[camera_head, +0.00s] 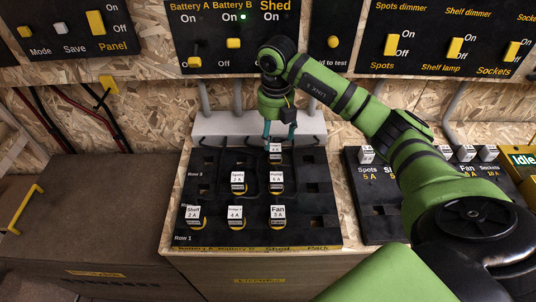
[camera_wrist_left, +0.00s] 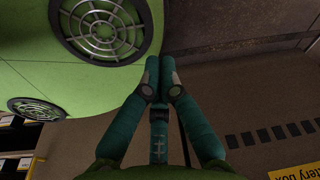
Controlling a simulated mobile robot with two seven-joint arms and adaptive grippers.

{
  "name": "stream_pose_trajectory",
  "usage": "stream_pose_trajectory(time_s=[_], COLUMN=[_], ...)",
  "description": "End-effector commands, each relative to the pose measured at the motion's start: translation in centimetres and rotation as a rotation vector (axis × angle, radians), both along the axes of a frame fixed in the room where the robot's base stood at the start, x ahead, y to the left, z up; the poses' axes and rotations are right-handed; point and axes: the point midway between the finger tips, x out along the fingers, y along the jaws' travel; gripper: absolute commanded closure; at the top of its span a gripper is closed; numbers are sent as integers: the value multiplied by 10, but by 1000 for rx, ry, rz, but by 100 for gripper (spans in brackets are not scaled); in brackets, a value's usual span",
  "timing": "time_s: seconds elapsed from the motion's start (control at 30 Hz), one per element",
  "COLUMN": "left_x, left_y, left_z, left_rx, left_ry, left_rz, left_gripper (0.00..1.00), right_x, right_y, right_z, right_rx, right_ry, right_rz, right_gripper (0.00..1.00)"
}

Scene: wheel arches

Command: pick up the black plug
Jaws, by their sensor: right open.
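My right gripper (camera_head: 280,132) is open, pointing down at the back of the black socket board (camera_head: 325,228). Its teal fingers stand on either side of a small plug (camera_head: 275,150) with a white label; I cannot tell if they touch it. The plug's body is mostly hidden, and its label is too small to read. Several other white-labelled plugs stand nearer on the board, including the Fan plug (camera_head: 277,213) and the Shelf plug (camera_head: 193,213). Which one is black is not clear. My left gripper (camera_wrist_left: 160,65) shows in the left wrist view, fingertips together, holding nothing.
A second plug board (camera_head: 378,198) stands at the right, partly behind my right arm. Switch panels (camera_head: 90,30) line the wall above. A brown box (camera_head: 85,200) with a yellow handle (camera_head: 25,208) fills the left. Grey conduits run behind the board.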

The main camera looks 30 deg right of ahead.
Motion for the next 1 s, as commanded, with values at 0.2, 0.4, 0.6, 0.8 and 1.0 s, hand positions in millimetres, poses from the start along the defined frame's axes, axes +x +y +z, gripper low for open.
stream_pose_trajectory(time_s=[0.2,0.4,0.6,0.8,1.0], left_x=[-61,-64,-40,-31,-39], left_y=[4,4,2,2,2], left_z=[0,9,11,11,10], left_rx=[9,10,5,4,5], left_ry=[100,101,63,48,61], left_rz=[1,2,1,0,0], left_gripper=[100,100,100,100,100], right_x=[-2,-9,-7,-6,-6], right_y=[1,1,1,1,1], right_z=[-22,-51,-70,-71,-71], right_rx=[2,3,3,3,3], right_ry=[5,7,2,1,1], right_rz=[3,2,3,3,3], right_gripper=[34,34,34,34,100])
